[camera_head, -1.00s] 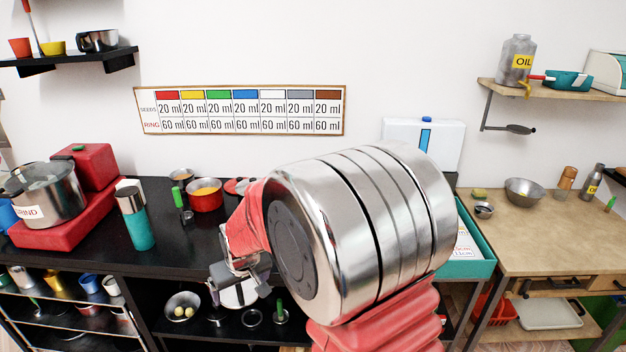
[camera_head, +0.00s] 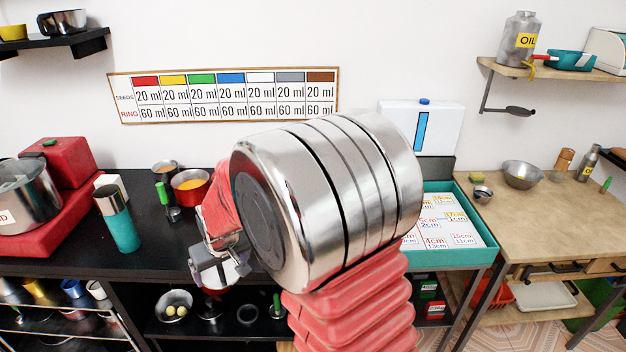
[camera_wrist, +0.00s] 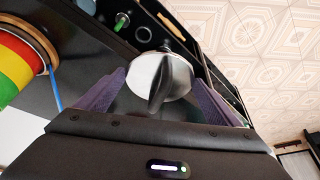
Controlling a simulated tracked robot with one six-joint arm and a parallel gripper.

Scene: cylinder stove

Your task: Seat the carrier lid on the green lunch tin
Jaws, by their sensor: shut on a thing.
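My gripper (camera_head: 214,257) is low in front of the black counter's front edge, left of my large metal arm joint. In the wrist view, its two purple fingers (camera_wrist: 150,97) are shut on the carrier lid, a pale round metal disc (camera_wrist: 142,76) with a dark upright grip between the fingers. The lid's pale disc (camera_head: 224,277) shows partly below the gripper in the head view. A round thing banded red, yellow and green (camera_wrist: 18,66) is at the left of the wrist view, cut by the edge. I cannot tell whether it includes the green lunch tin.
The black counter (camera_head: 60,245) bears a teal flask (camera_head: 118,222), a red pot (camera_head: 190,187) and a big steel pot (camera_head: 28,192). A lower shelf holds a bowl (camera_head: 174,305). A teal tray (camera_head: 484,250) and wooden table (camera_head: 540,215) stand right. Patterned floor (camera_wrist: 245,50) is open.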

